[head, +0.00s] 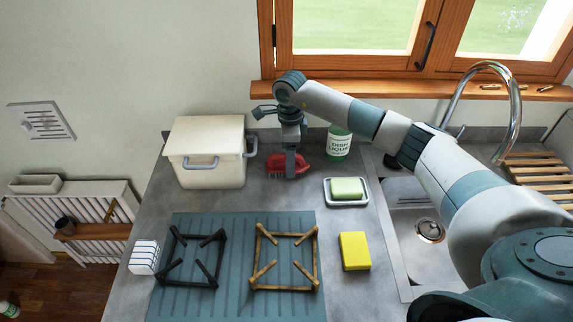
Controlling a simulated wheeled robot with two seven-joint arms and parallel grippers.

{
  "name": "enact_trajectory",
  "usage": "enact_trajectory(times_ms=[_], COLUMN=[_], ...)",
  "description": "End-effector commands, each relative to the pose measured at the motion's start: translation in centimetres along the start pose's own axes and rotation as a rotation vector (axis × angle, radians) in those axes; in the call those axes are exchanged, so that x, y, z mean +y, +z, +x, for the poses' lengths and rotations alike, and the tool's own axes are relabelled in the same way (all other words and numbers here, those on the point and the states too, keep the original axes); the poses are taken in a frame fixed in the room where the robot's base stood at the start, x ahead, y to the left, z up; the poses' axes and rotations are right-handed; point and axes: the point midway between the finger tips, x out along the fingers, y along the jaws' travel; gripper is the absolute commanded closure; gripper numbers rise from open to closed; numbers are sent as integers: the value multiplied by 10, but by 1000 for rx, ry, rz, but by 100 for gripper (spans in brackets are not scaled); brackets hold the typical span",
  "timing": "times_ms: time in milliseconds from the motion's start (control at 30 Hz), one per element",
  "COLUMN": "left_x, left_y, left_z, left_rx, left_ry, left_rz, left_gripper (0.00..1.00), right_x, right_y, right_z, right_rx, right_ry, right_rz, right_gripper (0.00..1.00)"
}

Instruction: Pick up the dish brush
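The red dish brush (274,162) lies on the grey counter between the cream box and the dish liquid bottle. My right gripper (291,166) points straight down at the brush from above. Its fingers overlap the middle of the brush and hide part of it. I see the fingers edge-on, so I cannot tell whether they are open or closed on the brush. My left gripper is not in view.
A cream lidded box (208,160) stands left of the brush. A green dish liquid bottle (339,145) and a soap dish (346,201) with green soap are to the right. A yellow sponge (354,251) and two racks on a blue mat (236,303) are nearer. The sink (408,200) is right.

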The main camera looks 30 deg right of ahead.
Motion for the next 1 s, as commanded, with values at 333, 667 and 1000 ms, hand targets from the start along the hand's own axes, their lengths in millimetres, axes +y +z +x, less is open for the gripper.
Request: enact_trajectory(times_ms=[333, 667, 1000], left_x=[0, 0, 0], left_y=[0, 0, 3], left_z=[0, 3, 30], left_rx=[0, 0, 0], left_ry=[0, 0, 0], left_rz=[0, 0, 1], left_gripper=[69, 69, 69], right_x=[0, -1, -1], right_y=[0, 0, 0], right_z=[-1, -3, -38], right_rx=[0, -1, -2], right_ry=[0, -1, -5], right_rz=[0, 0, -1], right_gripper=[82, 82, 82])
